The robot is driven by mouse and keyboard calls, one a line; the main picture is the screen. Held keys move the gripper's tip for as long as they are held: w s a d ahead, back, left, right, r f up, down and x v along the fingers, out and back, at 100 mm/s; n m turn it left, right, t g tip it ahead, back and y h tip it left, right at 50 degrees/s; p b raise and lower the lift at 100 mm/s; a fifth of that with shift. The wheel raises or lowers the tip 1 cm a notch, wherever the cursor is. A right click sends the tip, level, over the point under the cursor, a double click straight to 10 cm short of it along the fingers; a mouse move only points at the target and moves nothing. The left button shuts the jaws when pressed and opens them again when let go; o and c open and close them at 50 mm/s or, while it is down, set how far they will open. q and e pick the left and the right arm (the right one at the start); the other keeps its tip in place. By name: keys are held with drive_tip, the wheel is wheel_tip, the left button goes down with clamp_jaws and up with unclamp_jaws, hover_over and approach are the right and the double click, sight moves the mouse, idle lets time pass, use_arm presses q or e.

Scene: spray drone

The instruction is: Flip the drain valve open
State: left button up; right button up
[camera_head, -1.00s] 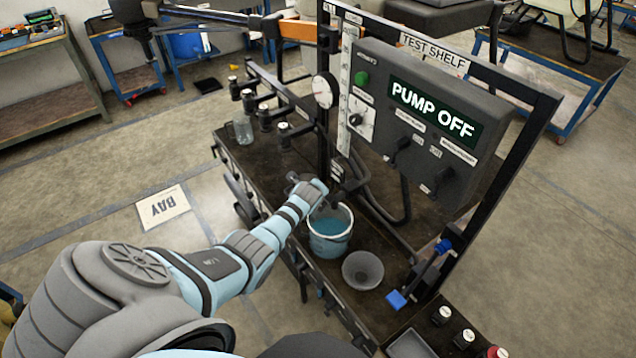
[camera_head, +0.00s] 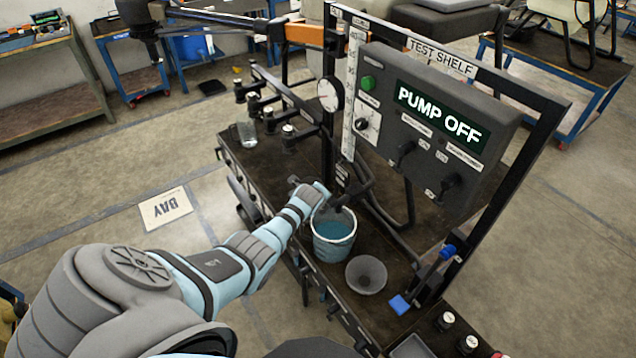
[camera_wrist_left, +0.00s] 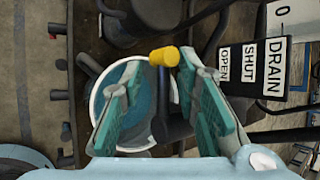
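The drain valve's yellow-tipped lever (camera_wrist_left: 165,57) shows in the left wrist view, on a dark stem above the bucket. A sign (camera_wrist_left: 262,62) beside it reads DRAIN, SHUT and OPEN. My left gripper (camera_wrist_left: 163,64) is open, with its teal fingers on either side of the lever; I cannot tell whether either touches it. In the head view my left gripper (camera_head: 312,194) is at the bucket's left rim, and the lever is not clearly seen. The white bucket (camera_head: 332,248) holds blue liquid under the drain. My right gripper is not in view.
A dark control box (camera_head: 435,110) above the bench reads PUMP OFF. A round gauge (camera_head: 330,94) and a scale strip stand left of it.

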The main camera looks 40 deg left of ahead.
use_arm(q)
drive_tip(key=shift+w+d+r, duration=0.1)
drive_tip(key=shift+d, duration=0.05)
drive_tip(key=shift+r, duration=0.2)
drive_tip(key=v, duration=1.1)
drive_tip(key=shift+s, duration=0.35)
